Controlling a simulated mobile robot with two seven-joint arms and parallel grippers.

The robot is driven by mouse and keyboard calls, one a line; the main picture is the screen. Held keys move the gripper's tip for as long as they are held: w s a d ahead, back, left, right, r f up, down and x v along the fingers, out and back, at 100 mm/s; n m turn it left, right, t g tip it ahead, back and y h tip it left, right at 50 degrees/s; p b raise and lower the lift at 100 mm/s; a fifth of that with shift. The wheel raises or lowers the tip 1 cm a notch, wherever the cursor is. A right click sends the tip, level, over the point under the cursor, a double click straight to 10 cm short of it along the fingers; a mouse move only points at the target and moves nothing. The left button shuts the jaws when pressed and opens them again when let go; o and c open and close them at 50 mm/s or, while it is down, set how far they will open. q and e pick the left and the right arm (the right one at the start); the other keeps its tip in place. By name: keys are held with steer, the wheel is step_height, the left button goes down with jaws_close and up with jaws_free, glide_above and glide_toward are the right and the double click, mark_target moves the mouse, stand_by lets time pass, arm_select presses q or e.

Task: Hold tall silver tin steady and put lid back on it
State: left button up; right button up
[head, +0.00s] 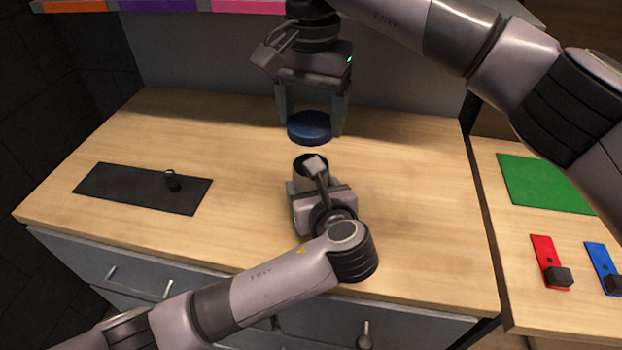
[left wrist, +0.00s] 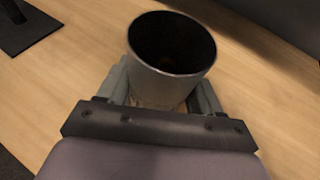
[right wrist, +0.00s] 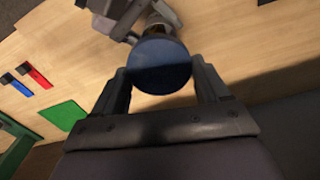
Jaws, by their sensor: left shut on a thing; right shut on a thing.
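The tall silver tin (left wrist: 172,60) stands upright with its top open and dark inside in the left wrist view. My left gripper (left wrist: 165,88) is shut on the tin's sides. The blue round lid (head: 309,127) is held level by my right gripper (head: 311,125), above and slightly behind the tin, apart from it. The lid (right wrist: 159,64) also shows between the fingers of my right gripper (right wrist: 160,75) in the right wrist view.
A black mat (head: 135,188) with a small dark knob-like object (head: 171,180) lies at the left of the wooden counter (head: 240,120). On the right surface are a green mat (head: 545,183), a red piece (head: 545,258) and a blue piece (head: 601,262). The counter around the tin is clear.

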glide_above(313, 154)
steer(key=s, duration=0.2)
steer(key=shift+s+a+f, duration=0.1)
steer(key=shift+f, duration=1.1)
steer(key=shift+s+a+f, duration=0.1)
steer(key=shift+f, duration=1.1)
steer(key=shift+f, duration=0.9)
steer(key=shift+d+f, duration=0.1)
steer(key=shift+f, duration=0.45)
steer(key=m, duration=0.5)
steer(key=shift+m, duration=0.3)
steer(key=m, duration=0.4)
steer(key=shift+s+m, duration=0.1)
steer(key=shift+m, duration=0.2)
steer(key=o, duration=1)
